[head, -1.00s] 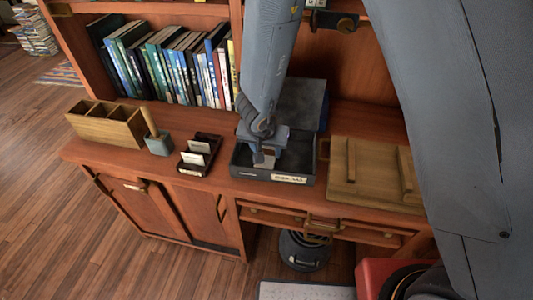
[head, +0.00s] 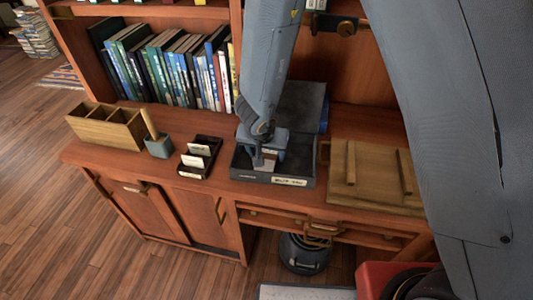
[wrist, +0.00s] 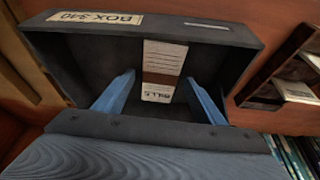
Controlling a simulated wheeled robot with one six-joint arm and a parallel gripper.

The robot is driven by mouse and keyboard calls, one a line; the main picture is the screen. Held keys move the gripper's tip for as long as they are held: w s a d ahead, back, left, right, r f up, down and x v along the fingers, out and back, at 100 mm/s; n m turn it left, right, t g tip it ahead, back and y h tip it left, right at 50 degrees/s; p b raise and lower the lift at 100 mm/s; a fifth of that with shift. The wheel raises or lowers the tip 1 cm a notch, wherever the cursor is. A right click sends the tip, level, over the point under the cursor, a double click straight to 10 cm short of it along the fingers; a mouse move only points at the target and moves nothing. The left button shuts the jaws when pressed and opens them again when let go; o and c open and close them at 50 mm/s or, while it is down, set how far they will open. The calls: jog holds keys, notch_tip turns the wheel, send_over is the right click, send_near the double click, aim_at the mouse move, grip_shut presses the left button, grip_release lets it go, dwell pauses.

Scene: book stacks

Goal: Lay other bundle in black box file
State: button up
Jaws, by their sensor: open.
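The black box file (head: 240,172) stands open on the desk, its lid raised at the back (head: 300,105). It also shows in the wrist view (wrist: 80,55), with a "BOX 340" label. A pale paper bundle with a brown band and the word "BILLS" (wrist: 163,72) lies inside the box. My gripper (head: 265,158) is over and partly in the box. In the wrist view its two blue fingers (wrist: 158,82) are spread apart, one on each side of the bundle. I see gaps between fingers and bundle. No second bundle is clearly visible.
A dark card tray (head: 198,158), a green-grey cup (head: 158,146) and a wooden divided organizer (head: 105,128) stand left of the box. A wooden board with raised bars (head: 375,180) lies to its right. Books (head: 170,70) fill the shelf behind.

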jog(key=d+p+v, duration=0.1)
jog(key=p+v, duration=0.4)
jog(key=v, duration=0.7)
jog(key=w+d+r+y, duration=0.2)
jog(key=w+d+r, duration=0.1)
jog(key=r, duration=0.2)
jog(key=s+d+r, duration=0.2)
jog(key=s+d, duration=0.1)
jog(key=d, duration=0.3)
jog(key=s+d+r+n+g+h, duration=0.1)
jog(key=s+d, duration=0.3)
jog(key=d, duration=0.3)
jog(key=s+d+r+g, duration=0.1)
jog(key=s+d+r, duration=0.1)
jog(key=s+d, duration=0.2)
jog(key=d, duration=0.3)
jog(key=shift+d+r+n, duration=0.25)
jog(key=shift+r+n, duration=0.05)
